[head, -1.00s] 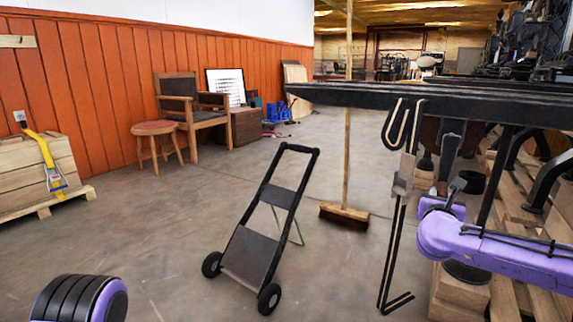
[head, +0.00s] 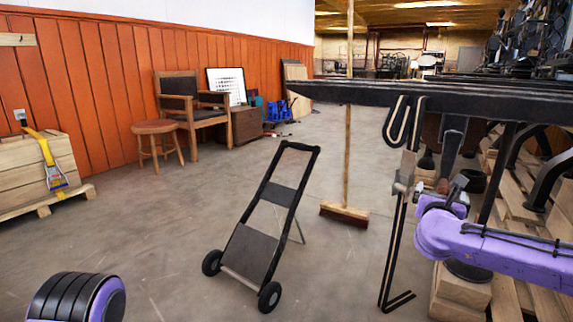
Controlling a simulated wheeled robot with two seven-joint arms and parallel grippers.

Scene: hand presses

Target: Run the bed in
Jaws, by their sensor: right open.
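The press bed shows as long black rails (head: 400,95) running in from the right edge; how far in it stands cannot be told. A dark handle with a brown lower end (head: 445,178) hangs below the rails. My right gripper (head: 452,184), on its purple arm, is open right beside this handle. Its dark fingers blend with the press parts, so I cannot tell whether they touch the handle. Of my left arm only a ribbed black and purple part shows at the lower left; its gripper is out of view.
A black bent rod (head: 394,245) hangs left of my right gripper. Wooden pallets (head: 505,225) lie under the press. A hand truck (head: 265,232) and a broom (head: 345,212) stand on the floor. A stool (head: 156,128) and chair (head: 185,104) stand by the orange wall.

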